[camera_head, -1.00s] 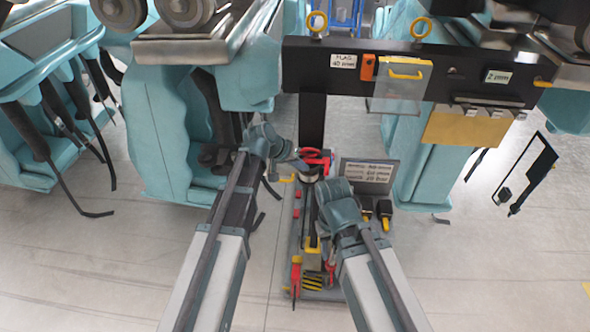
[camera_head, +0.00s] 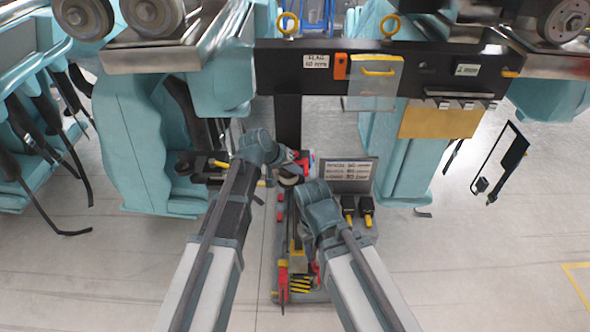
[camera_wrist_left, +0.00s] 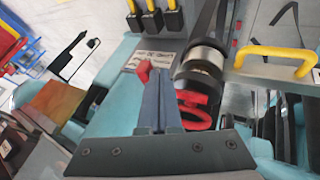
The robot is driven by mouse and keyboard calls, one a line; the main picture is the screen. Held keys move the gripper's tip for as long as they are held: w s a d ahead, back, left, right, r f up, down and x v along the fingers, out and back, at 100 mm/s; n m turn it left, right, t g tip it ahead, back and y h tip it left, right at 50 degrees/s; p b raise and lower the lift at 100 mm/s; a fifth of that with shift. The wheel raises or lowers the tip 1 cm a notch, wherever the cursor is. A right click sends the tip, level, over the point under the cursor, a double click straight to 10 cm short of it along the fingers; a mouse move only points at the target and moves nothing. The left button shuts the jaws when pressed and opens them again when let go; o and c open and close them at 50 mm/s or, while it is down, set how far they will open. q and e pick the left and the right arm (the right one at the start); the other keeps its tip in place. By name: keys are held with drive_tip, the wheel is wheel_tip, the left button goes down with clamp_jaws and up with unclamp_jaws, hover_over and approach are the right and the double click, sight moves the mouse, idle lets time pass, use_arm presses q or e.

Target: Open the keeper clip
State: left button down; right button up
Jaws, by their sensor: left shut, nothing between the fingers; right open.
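I cannot tell for certain which part is the keeper clip. Red parts, one a looped lever (camera_wrist_left: 194,108), sit around a metal and black cylinder (camera_wrist_left: 204,62) on the stand. In the head view the cylinder (camera_head: 290,180) shows beside my left gripper (camera_head: 298,166), which mostly covers the red parts. In the left wrist view the left gripper (camera_wrist_left: 158,85) is shut and empty. Its tips lie between a small red knob (camera_wrist_left: 145,71) and the cylinder; I cannot tell whether they touch either. My right gripper (camera_head: 303,238) is lower over the stand, its fingers mostly hidden by its wrist.
A label plate (camera_head: 347,170) and black-and-yellow handles (camera_head: 357,208) stand right of the cylinder. A black beam (camera_head: 418,66) crosses above, with an orange block (camera_head: 340,66) and a yellow handle (camera_head: 378,72). Teal seats (camera_head: 140,145) are at left. Floor at right is mostly clear.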

sight(307, 172)
use_arm(q)
drive_tip(key=shift+s+d+n, duration=0.15)
drive_tip(key=shift+d+n, duration=0.05)
drive_tip(key=shift+n, duration=0.1)
drive_tip(key=d+n+y, duration=0.1)
drive_tip(key=d+n+t+y, duration=0.1)
drive_tip(key=n, duration=0.1)
drive_tip(key=d+n+t, duration=0.1)
drive_tip(key=shift+s+n+y, duration=0.25)
drive_tip(key=shift+n+y, duration=0.15)
drive_tip(key=shift+w+d, duration=0.2)
drive_tip(key=shift+d, duration=0.85)
